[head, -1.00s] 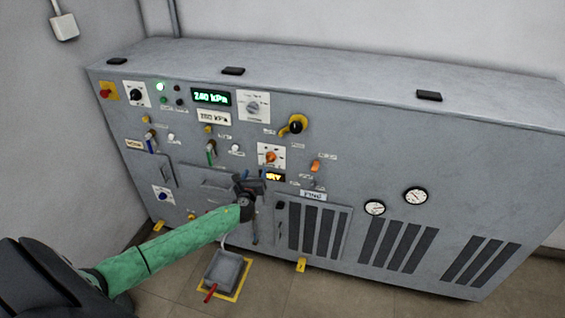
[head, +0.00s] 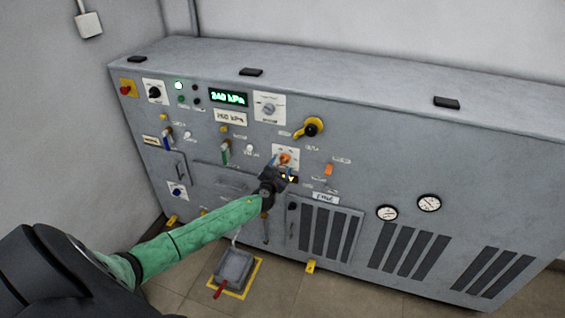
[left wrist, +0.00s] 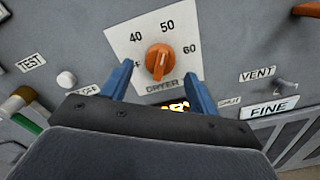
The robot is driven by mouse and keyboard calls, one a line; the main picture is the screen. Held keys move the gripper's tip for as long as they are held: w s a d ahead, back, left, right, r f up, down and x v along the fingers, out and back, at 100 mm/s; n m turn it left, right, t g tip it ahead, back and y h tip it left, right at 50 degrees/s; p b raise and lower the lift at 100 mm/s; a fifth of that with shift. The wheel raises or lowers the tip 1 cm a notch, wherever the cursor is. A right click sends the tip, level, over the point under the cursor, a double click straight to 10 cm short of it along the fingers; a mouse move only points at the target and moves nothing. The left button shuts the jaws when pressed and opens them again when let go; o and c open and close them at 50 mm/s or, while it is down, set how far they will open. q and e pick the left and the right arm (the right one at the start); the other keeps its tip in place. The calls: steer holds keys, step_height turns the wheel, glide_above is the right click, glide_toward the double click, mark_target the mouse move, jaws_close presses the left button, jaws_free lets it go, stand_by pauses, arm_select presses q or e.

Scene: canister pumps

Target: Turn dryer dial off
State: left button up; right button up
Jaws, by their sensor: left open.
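The dryer dial (head: 286,158) is an orange knob on a white plate on the grey machine's front. In the left wrist view, the dial (left wrist: 159,62) has 40, 50 and 60 around it, a partly hidden mark at lower left, and DRYER below. Its grip bar is near vertical, slightly tilted; I cannot tell which end points. My left gripper (head: 279,165) is open just below the dial. In the left wrist view, the blue fingers of my left gripper (left wrist: 159,72) stand either side of the dial, apart from it. A lit display (left wrist: 174,107) under it is partly hidden. My right gripper is not in view.
A yellow-black rotary handle (head: 312,128) sits up and right of the dial. An orange switch (head: 328,170) lies to its right, and a white button (left wrist: 67,79) to its left. A grey pedal (head: 234,268) with a red lever is on the floor.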

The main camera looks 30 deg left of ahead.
arm_select(q)
steer(key=shift+x, duration=1.4)
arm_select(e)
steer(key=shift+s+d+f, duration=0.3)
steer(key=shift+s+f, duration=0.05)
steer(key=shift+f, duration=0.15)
arm_select(q)
steer(key=c, duration=0.9)
steer(key=shift+c, duration=0.3)
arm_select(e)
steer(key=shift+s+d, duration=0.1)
